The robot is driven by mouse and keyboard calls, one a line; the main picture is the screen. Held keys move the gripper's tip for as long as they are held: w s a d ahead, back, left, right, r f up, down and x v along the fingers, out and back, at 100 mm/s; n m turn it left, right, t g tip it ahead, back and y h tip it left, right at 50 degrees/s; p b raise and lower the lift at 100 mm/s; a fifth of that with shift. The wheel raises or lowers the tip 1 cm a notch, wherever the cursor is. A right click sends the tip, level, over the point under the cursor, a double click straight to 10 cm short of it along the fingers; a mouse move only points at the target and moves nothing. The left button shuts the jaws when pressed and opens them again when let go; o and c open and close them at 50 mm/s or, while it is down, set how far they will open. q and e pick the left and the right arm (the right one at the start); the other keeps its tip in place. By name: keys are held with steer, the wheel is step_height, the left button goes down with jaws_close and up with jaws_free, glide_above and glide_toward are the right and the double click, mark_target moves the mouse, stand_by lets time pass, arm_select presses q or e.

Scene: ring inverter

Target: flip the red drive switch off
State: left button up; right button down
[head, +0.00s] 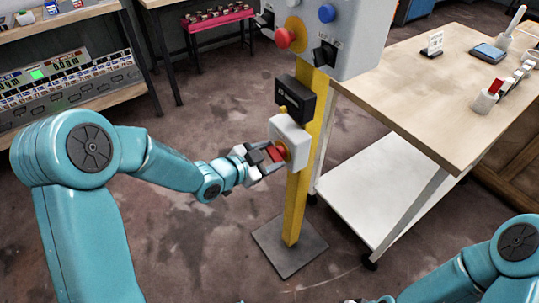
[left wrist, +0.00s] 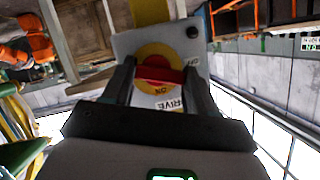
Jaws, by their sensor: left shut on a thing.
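The red drive switch (head: 276,153) is a red handle on a yellow round plate, set on a pale grey box (head: 290,134) on a yellow post. My left gripper (head: 270,159) reaches it from the left and is shut on the red handle. In the left wrist view the red handle (left wrist: 160,74) lies crosswise between the two dark fingers of the left gripper (left wrist: 159,84).
A black box (head: 294,98) is fixed to the post above the switch. Higher up is a grey control panel (head: 350,40) with a red knob (head: 285,37) and a blue button (head: 327,13). A wooden-topped table (head: 420,75) stands right of the post. Floor left of the post is clear.

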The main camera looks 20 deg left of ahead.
arm_select(q)
steer(key=n+p, duration=0.1)
steer(key=p, duration=0.1)
steer(key=n+g+h+p, duration=0.1)
steer(key=p, duration=0.2)
steer(key=shift+w+a+r+n, duration=0.1)
steer(key=shift+a+r+n, duration=0.05)
steer(key=shift+r+n, duration=0.15)
steer(key=shift+f+n+h, duration=0.3)
steer(key=o, duration=1.1)
steer(key=shift+c, duration=0.2)
steer(key=p+v, duration=0.2)
steer(key=v, duration=1.4)
steer(key=shift+a, duration=0.2)
steer(key=shift+r, duration=0.2)
